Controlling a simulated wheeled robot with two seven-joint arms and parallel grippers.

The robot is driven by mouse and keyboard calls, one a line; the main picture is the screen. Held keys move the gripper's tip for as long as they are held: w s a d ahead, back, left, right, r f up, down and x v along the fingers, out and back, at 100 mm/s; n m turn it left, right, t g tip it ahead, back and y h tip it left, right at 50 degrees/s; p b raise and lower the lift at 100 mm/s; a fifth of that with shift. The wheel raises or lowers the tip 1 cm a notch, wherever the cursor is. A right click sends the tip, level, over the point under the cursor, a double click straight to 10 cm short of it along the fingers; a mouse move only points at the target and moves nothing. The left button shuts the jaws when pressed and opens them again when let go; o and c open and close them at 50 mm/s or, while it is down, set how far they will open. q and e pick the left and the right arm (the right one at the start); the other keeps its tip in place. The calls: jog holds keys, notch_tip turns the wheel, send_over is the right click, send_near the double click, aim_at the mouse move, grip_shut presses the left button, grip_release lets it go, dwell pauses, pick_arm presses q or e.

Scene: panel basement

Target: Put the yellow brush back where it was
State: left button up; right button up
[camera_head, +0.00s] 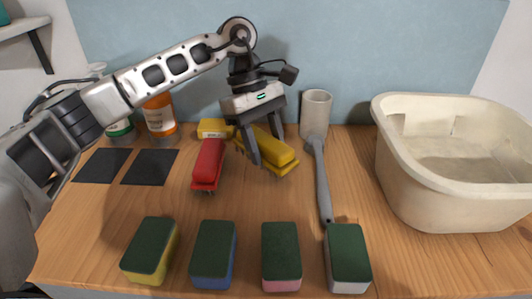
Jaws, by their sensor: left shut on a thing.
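The yellow brush (277,153) is near the back middle of the wooden table, slanting down to the right. My left gripper (269,150) reaches down over it from above, with one finger in front of it and the other behind. The gripper is shut on the brush. I cannot tell whether the brush touches the table. A red brush (208,165) lies just left of it. Two black square mats (101,165) and (150,167) lie bare at the left. My right gripper is not in view.
Several green-topped sponges (281,252) line the front edge. A grey long-handled brush (322,185) lies right of the yellow brush, below a grey cup (315,113). A cream basin (440,195) fills the right. Orange bottle (160,116) and yellow block (213,128) stand behind.

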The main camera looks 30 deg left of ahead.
aim_at(266, 158)
pick_arm(q)
jog(key=shift+w+a+f, duration=0.3)
jog(key=shift+w+f, duration=0.25)
jog(key=shift+f, duration=0.25)
notch_tip(266, 158, down, 2)
jog(key=shift+f+p, duration=0.1)
jog(key=shift+p, duration=0.4)
jog(key=shift+f, duration=0.4)
jog(key=shift+f+b, duration=0.25)
jog(key=shift+b, duration=0.05)
jog(key=o, duration=1)
jog(key=shift+r, duration=0.1)
jog(key=shift+c, duration=0.2)
jog(key=shift+r, duration=0.1)
